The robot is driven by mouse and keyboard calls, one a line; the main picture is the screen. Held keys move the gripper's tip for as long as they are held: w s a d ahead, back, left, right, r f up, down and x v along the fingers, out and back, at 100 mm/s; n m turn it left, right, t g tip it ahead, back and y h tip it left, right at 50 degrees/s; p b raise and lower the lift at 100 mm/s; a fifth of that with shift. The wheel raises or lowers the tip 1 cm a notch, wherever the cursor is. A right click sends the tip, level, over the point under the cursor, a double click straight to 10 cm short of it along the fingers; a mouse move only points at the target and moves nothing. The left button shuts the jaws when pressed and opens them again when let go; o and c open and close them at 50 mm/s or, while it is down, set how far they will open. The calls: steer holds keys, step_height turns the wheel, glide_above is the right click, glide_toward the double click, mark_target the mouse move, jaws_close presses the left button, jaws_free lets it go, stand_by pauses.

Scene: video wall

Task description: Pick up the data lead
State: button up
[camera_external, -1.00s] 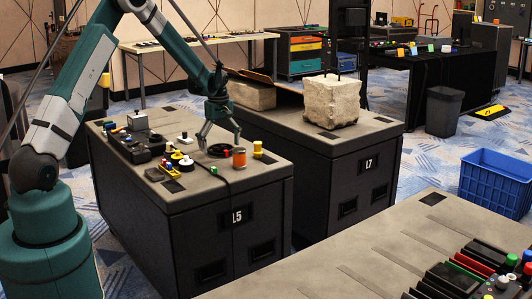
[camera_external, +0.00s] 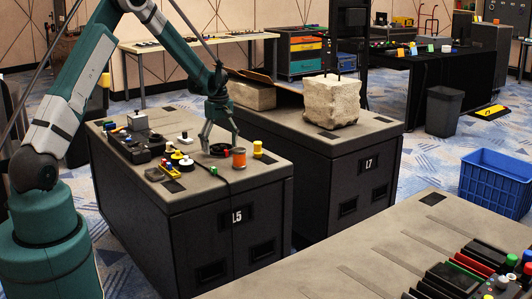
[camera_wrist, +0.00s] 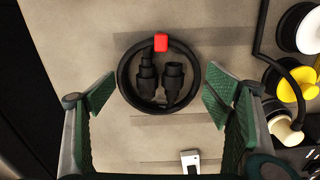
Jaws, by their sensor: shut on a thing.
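The data lead (camera_wrist: 122,82) is a black cable coiled into a ring, with a red tie at its top and two black plugs inside, in the wrist view. In the external view the dark coil (camera_external: 217,149) is small, on or just above the top of the L5 case (camera_external: 196,191). My gripper (camera_external: 221,147) points down over it there. I cannot tell whether the coil is clear of the surface.
Several spools and dark boxes crowd the case's left side. White (camera_wrist: 307,28) and yellow spools (camera_wrist: 289,88) show at right in the wrist view.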

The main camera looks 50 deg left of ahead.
mark_target(220, 146)
step_height(220, 146, up, 10)
steer(key=p, duration=0.2)
stand_by(0.3)
